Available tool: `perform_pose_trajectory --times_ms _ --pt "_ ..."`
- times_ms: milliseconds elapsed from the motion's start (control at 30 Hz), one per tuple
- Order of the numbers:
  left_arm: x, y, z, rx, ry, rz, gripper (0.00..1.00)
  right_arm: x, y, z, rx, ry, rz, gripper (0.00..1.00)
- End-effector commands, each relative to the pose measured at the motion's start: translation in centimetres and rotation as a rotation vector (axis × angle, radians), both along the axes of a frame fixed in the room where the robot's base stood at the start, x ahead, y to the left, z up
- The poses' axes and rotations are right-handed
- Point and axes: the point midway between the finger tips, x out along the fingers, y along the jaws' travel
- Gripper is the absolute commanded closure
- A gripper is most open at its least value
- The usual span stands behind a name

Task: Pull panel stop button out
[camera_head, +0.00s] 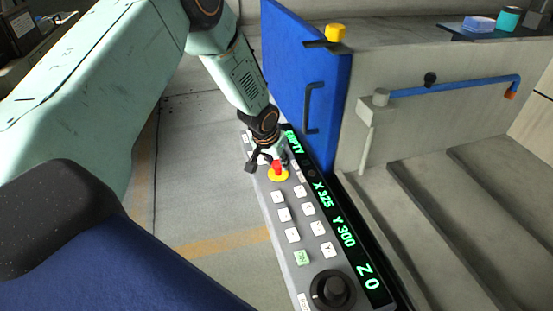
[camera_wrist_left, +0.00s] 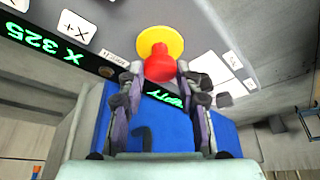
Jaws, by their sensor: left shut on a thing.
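The panel stop button (camera_head: 277,167) is a red mushroom head on a yellow collar (camera_head: 278,176), near the far end of a grey control panel (camera_head: 272,207). My left gripper (camera_head: 270,161) reaches down to it from the far side. In the left wrist view the red button (camera_wrist_left: 159,68) sits between the two fingertips (camera_wrist_left: 158,73), in front of its yellow collar (camera_wrist_left: 160,42). The fingers are shut on the red head. My right gripper is not in view.
The panel has white keys, a black knob (camera_head: 333,290) at its near end and a green-lit display (camera_head: 344,233). A blue door (camera_head: 305,75) with a black handle stands behind it. Grey steps (camera_head: 450,190) lie to the right. Open floor (camera_head: 195,190) lies left.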

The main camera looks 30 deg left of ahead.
Motion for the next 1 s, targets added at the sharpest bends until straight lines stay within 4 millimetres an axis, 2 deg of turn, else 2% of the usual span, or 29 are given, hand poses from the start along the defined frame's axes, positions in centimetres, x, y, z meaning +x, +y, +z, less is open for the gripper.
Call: perform_pose_trajectory --times_ms 133,167,400,767,1000 --pt "0.5 0.1 0.4 0.001 -0.016 0.000 1.00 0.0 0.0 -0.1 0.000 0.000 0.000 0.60" --pt "0.6 0.1 0.4 0.001 -0.016 0.000 0.63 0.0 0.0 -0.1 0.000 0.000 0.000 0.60" --pt "0.4 0.1 0.2 0.001 -0.011 0.000 0.43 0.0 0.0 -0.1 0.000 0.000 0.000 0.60" --pt "0.2 0.1 0.3 0.001 -0.008 0.000 0.42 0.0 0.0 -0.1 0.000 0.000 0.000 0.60" --pt "-0.4 0.0 2.0 -0.001 -0.008 -0.001 0.42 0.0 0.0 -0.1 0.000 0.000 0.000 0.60"
